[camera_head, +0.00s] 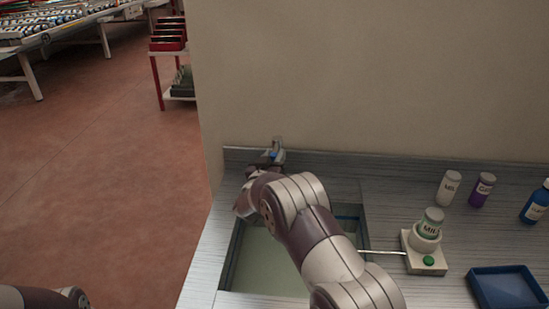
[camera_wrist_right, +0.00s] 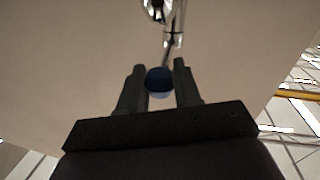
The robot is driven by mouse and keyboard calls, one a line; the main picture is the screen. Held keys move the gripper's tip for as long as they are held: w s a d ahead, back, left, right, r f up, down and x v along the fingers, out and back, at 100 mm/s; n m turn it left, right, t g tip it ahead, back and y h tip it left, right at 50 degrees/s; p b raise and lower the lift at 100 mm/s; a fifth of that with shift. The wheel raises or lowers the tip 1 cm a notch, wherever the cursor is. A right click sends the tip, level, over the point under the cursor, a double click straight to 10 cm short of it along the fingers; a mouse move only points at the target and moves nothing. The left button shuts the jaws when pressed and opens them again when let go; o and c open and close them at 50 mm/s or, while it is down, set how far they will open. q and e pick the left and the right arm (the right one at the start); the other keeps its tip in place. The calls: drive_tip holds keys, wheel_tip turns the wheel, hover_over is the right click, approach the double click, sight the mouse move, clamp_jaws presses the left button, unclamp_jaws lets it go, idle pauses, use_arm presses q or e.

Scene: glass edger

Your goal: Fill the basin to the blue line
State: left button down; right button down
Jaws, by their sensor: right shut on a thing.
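The basin (camera_head: 228,262) is sunk into the counter, with pale greenish water or floor showing in it; my right arm covers its middle. A short piece of the blue line (camera_head: 348,217) shows on its back right wall. The tap (camera_head: 279,148) stands behind the basin, against the wall. My right gripper (camera_head: 272,158) is at the tap. In the right wrist view, its fingers (camera_wrist_right: 160,82) are closed on a round blue tap knob (camera_wrist_right: 158,77). Whether water is running, I cannot tell. My left gripper is not in view; only part of its arm shows at bottom left.
Right of the basin stands a white device (camera_head: 425,258) with a green button, holding a labelled bottle (camera_head: 431,222); a thin rod runs from it to the basin.

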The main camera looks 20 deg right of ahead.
drive_tip(key=c, duration=0.8)
unclamp_jaws()
drive_tip(key=shift+r, duration=0.2)
drive_tip(key=shift+s+f, duration=0.1)
drive_tip(key=b+v, duration=0.2)
drive_tip(key=v, duration=1)
drive_tip(key=shift+s+a, duration=0.2)
drive_tip(key=shift+a, duration=0.05)
